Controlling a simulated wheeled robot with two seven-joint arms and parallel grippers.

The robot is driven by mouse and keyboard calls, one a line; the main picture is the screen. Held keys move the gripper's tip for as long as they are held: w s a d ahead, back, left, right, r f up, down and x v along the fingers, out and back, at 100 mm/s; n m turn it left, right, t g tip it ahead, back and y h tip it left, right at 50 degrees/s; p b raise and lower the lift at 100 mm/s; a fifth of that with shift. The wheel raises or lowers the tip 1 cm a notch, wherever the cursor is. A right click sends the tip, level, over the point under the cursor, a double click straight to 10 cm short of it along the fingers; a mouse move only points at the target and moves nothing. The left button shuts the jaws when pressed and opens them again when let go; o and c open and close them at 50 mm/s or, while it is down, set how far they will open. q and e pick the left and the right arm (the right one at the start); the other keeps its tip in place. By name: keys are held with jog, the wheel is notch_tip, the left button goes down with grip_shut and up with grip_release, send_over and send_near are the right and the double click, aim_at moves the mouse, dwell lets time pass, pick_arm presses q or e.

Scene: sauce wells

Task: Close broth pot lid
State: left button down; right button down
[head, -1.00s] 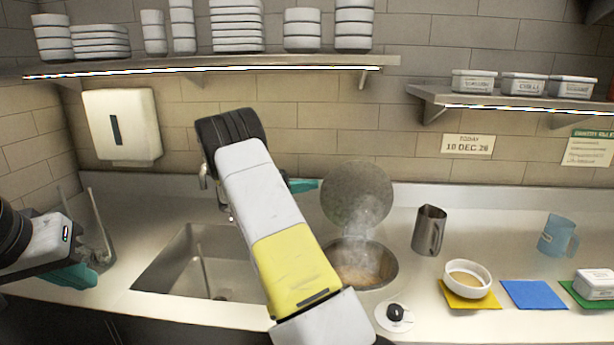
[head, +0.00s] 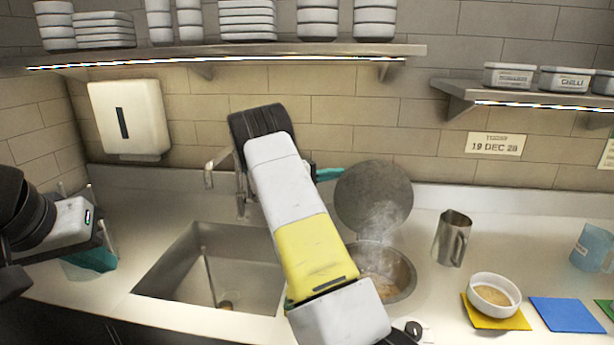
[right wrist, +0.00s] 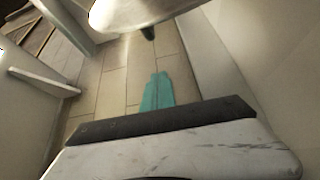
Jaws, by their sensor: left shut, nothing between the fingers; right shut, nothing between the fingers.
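The broth pot (head: 402,292) is sunk in the counter right of the sink, with steaming broth inside. Its round grey lid (head: 372,197) stands upright, raised at the pot's back edge. My right arm reaches across the sink. My right gripper (head: 338,173) is shut and empty, its teal fingertips at the lid's upper left edge; I cannot tell whether they touch. In the right wrist view the shut teal fingers (right wrist: 158,92) point toward the lid's underside or rim (right wrist: 140,10), with a dark knob (right wrist: 148,33) below. My left gripper (head: 92,258) is shut and empty at the far left.
The sink (head: 180,285) and faucet (head: 212,165) lie left of the pot. A metal jug (head: 453,238), a white bowl (head: 493,292) on a yellow mat, a blue mat (head: 567,315) and a blue jug (head: 592,248) stand to the right. Shelves hang above.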

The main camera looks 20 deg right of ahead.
aim_at(351, 176)
jog(key=shift+s+d, duration=1.85)
